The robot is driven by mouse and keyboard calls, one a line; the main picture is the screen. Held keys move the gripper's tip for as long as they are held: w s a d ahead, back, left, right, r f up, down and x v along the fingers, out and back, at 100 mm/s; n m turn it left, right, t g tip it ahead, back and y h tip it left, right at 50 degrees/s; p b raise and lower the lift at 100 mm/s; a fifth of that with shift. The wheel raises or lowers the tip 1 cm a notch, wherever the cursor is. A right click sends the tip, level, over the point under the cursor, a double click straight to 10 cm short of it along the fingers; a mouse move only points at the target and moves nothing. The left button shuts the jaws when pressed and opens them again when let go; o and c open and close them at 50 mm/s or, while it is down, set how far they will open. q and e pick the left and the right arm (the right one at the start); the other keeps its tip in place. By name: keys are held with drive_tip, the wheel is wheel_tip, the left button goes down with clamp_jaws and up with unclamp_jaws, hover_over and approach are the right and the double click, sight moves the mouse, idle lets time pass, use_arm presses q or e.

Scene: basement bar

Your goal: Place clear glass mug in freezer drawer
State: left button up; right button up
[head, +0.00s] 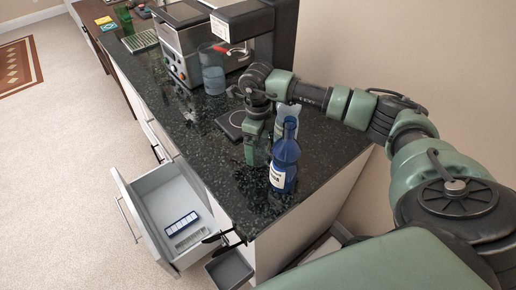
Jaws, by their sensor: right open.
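My right gripper (255,152) points down at the near end of the dark counter, left of a blue bottle. It is open. A see-through shape that may be the clear glass mug shows at its fingers, but I cannot make out its outline or tell whether they touch it. The freezer drawer (136,207) is pulled open below the counter's left side, with a blue and white tray (181,224) and a grey slatted piece inside. My left gripper is not in view.
The blue bottle (284,165) stands close right of my gripper, with a pale translucent container (288,113) behind it. A clear jug (212,70) and coffee machine (185,42) stand farther back. A small dark bin (230,268) is below the counter's near end.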

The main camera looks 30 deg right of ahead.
drive_tip(key=shift+a, duration=0.15)
drive_tip(key=c, duration=1.7)
drive_tip(key=shift+o, duration=0.2)
drive_tip(key=shift+r, duration=0.15)
